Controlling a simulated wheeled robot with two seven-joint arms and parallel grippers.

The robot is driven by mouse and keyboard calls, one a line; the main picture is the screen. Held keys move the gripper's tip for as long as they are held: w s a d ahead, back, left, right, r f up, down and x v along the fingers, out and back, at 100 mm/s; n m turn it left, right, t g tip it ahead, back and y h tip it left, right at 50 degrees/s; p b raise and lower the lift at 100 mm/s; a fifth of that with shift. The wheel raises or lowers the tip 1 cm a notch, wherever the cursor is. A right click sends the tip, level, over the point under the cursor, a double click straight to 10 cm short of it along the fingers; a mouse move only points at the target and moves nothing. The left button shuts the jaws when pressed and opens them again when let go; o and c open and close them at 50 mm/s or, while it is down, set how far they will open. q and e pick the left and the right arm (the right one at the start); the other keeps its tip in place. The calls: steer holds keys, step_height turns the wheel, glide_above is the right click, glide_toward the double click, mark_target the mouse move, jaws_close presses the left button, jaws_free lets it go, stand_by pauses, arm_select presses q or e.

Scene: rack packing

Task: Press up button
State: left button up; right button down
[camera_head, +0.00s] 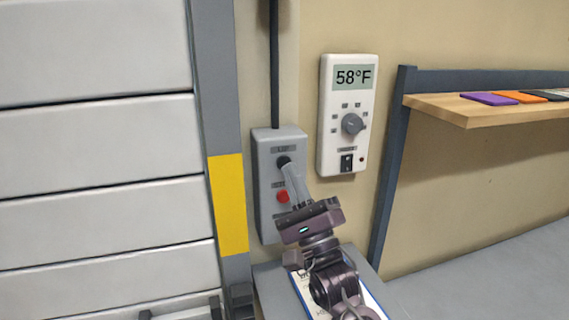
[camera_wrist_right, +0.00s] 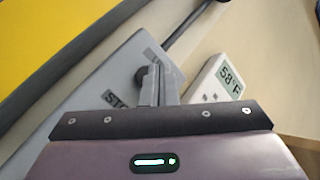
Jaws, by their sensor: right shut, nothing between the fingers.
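A grey control box (camera_head: 264,175) hangs on the wall beside the door frame. Its black upper button (camera_head: 283,160) is at the top and a red button (camera_head: 282,197) is below it. My right gripper (camera_head: 289,168) is shut and empty, with its fingertips at the black button, touching or very close to it. In the right wrist view the gripper's fingers (camera_wrist_right: 157,74) overlap the dark button (camera_wrist_right: 140,75) on the grey box (camera_wrist_right: 112,72). The lower part of the box is partly hidden by my gripper. My left gripper is not in view.
A white thermostat (camera_head: 346,115) reading 58°F is just right of the box. A wooden shelf (camera_head: 470,113) with coloured flat items juts out further right. A slatted grey door (camera_head: 95,150) and a yellow-marked post (camera_head: 228,204) stand to the left. A clipboard (camera_head: 304,284) lies below.

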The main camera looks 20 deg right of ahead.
steer(key=shift+w, duration=0.2)
stand_by(0.6)
steer(key=shift+w, duration=0.25)
